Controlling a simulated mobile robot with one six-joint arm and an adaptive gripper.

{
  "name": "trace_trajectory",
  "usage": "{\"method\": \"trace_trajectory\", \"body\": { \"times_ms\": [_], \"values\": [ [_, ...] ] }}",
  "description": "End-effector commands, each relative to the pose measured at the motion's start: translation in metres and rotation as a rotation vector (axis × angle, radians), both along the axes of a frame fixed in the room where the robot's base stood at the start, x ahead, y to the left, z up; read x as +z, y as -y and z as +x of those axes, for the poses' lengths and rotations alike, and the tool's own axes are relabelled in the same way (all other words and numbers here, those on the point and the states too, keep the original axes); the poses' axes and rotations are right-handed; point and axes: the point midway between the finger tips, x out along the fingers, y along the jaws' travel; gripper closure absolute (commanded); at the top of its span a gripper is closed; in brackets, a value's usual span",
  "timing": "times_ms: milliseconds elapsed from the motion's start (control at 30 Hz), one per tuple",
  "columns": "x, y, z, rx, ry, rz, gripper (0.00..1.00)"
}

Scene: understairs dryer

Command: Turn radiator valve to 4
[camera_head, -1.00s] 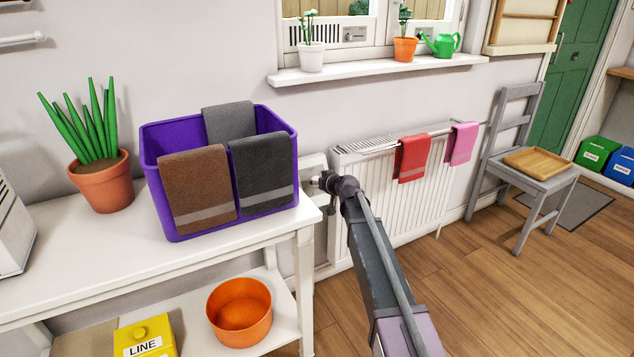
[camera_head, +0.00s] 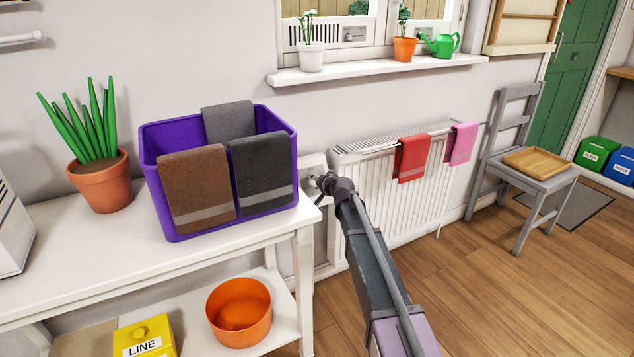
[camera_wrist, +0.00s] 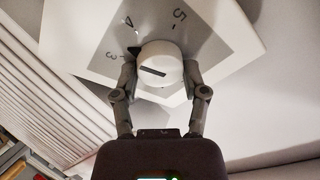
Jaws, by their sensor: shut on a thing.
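The radiator valve knob (camera_wrist: 160,63) is round and white with a dark slot on its face, in the wrist view. It sits on a grey and white dial plate (camera_wrist: 215,35) marked 3, 4 and 5. My gripper (camera_wrist: 160,76) is shut on the knob, one finger on each side. In the head view my gripper (camera_head: 322,183) is at the left end of the white radiator (camera_head: 395,205); the knob is mostly hidden there.
A white table (camera_head: 60,245) with a purple basket (camera_head: 215,225) of towels and a potted plant (camera_head: 103,180) stands left of my arm. Red (camera_head: 411,158) and pink (camera_head: 461,143) towels hang on the radiator. A grey chair (camera_head: 545,180) stands right.

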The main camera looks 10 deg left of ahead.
Motion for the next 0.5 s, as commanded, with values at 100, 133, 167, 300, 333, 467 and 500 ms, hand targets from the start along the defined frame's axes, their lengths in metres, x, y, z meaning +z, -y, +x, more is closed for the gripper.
{"method": "trace_trajectory", "body": {
  "times_ms": [100, 133, 167, 300, 333, 467, 500],
  "values": [
    [0.0007, -0.0017, 0.0018, -0.048, -0.045, 0.071, 0.90],
    [0.0006, -0.0017, 0.0018, -0.060, -0.057, 0.088, 0.90],
    [0.0005, -0.0016, 0.0019, -0.072, -0.069, 0.106, 0.90],
    [0.0004, -0.0016, 0.0019, -0.126, -0.122, 0.185, 0.90],
    [0.0003, -0.0015, 0.0019, -0.137, -0.133, 0.200, 0.90],
    [0.0002, -0.0015, 0.0019, -0.179, -0.174, 0.262, 0.90],
    [0.0000, -0.0015, 0.0019, -0.190, -0.184, 0.278, 0.90]
  ]
}}
